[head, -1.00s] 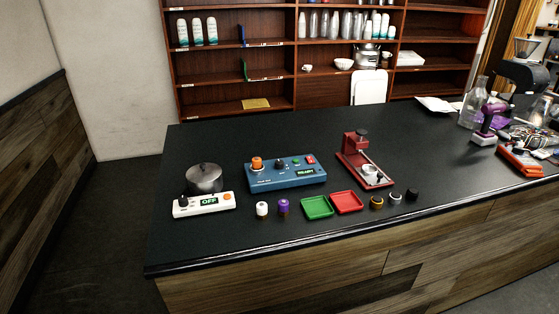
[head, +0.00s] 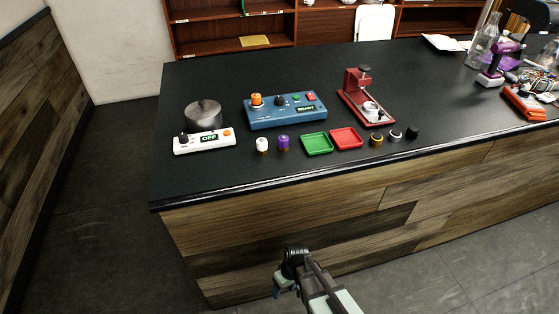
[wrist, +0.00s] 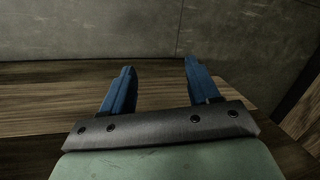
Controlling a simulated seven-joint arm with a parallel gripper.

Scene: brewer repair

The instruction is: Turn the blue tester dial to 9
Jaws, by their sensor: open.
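The blue tester (head: 290,117) sits on the black counter, left of its middle, in the head view. The dial's setting is too small to read. My gripper (head: 283,292) is low in front of the counter, well below and apart from the tester. In the wrist view my gripper (wrist: 155,80) has its two blue fingers spread with nothing between them. The tester is not in the wrist view.
A white hot plate (head: 205,141) with a pot (head: 203,114) stands left of the tester. White and purple caps, a green tray (head: 317,143) and a red tray (head: 346,138) lie in front. A red press (head: 365,97) stands to the right. The counter's front edge (head: 350,177) lies between my gripper and the tester.

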